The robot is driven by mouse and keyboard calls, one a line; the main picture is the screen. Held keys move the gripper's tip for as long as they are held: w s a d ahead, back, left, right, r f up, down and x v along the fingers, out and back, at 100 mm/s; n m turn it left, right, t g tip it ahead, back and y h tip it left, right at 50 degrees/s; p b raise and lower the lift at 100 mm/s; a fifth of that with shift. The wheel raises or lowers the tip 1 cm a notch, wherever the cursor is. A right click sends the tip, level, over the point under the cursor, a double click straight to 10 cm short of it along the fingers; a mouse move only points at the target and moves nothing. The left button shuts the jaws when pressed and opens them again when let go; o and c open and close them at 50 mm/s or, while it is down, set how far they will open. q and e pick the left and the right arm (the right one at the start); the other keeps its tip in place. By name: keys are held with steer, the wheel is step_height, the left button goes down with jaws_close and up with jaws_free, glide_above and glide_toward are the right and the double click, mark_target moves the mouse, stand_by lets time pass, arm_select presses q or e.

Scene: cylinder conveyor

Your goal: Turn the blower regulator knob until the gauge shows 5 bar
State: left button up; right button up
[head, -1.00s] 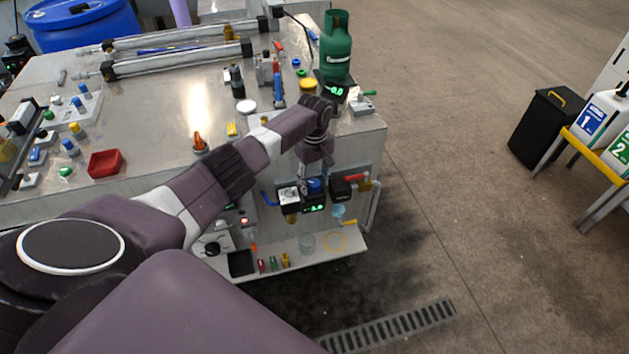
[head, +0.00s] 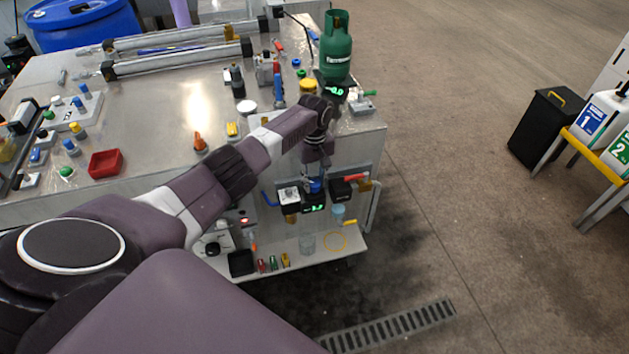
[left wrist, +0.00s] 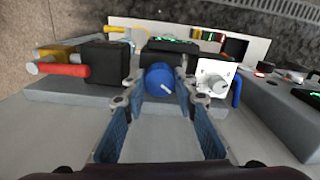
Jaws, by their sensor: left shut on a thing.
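The blue regulator knob (left wrist: 160,79) sits between the fingers of my left gripper (left wrist: 161,94) in the left wrist view. The gripper is shut on the knob, with a finger on each side; a pale mark shows on the knob's face. In the head view the knob (head: 315,187) shows just below my left gripper (head: 316,176), on the bench's end panel. The gauge is a black box with green digits (head: 314,208) below the knob, and it also shows in the left wrist view (left wrist: 174,43). Its digits are too small to read surely. My right gripper is not in view.
A red-handled valve (left wrist: 62,69) and a white unit with a round dial (left wrist: 215,82) flank the knob closely. A low shelf (head: 297,251) with small items lies below. A green gas bottle (head: 336,50) stands above on the bench.

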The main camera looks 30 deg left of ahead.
arm_select(q)
steer(key=m, duration=0.6)
steer(key=shift+p, duration=0.35)
steer(key=m, duration=1.1)
steer(key=shift+m, duration=0.4)
steer(key=m, duration=0.5)
steer(key=shift+w+r+b, duration=0.1)
steer(key=shift+b, duration=0.3)
steer(key=shift+m, duration=0.3)
steer(key=o, duration=1)
steer(key=shift+o, duration=0.8)
